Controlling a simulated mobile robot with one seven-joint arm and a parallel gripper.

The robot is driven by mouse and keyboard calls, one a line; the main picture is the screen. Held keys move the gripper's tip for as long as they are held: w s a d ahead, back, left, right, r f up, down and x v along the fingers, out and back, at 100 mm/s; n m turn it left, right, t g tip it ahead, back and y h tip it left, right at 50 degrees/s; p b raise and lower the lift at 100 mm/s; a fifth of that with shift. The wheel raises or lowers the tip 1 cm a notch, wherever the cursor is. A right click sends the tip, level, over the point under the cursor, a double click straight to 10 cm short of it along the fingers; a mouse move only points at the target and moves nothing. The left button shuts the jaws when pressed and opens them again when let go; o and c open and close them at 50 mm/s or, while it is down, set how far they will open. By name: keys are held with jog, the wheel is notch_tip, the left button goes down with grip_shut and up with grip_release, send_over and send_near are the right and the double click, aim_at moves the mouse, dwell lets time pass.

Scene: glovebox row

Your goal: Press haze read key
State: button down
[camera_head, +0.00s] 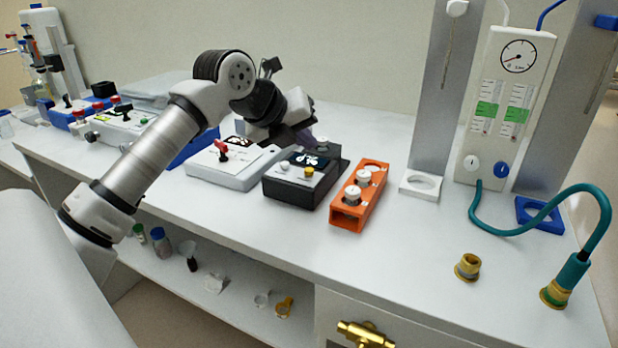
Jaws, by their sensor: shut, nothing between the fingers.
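A black boxy instrument (290,193) sits on the white bench near the middle of the view. It has a dark display (303,159) with white marks. On its sloped front are a whitish round key (284,165) and a yellow key (309,171). I cannot read their labels, so I cannot tell which is the haze read key. My gripper (308,139) is shut and empty. It appears above the back part of the instrument, behind the display in the picture. The fingertips are small and dark, and I cannot tell whether they touch anything.
A white device (228,176) with a red lever stands close left. A gauge panel (490,150) with a teal hose (599,200) is at right.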

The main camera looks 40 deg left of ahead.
aim_at(305, 177)
jog(key=shift+f+b, duration=0.9)
jog(key=shift+f, duration=0.55)
jog(key=shift+f, duration=0.1)
dwell(0.8)
jog(key=shift+f+b, duration=0.3)
jog(key=shift+b, duration=0.15)
jog(key=shift+f+b, duration=0.4)
dwell(0.4)
jog(key=shift+r, duration=0.1)
jog(key=shift+r+p, duration=0.5)
jog(key=shift+r, duration=0.25)
notch_tip(305, 177, up, 5)
jog(key=p, duration=0.3)
dwell(0.3)
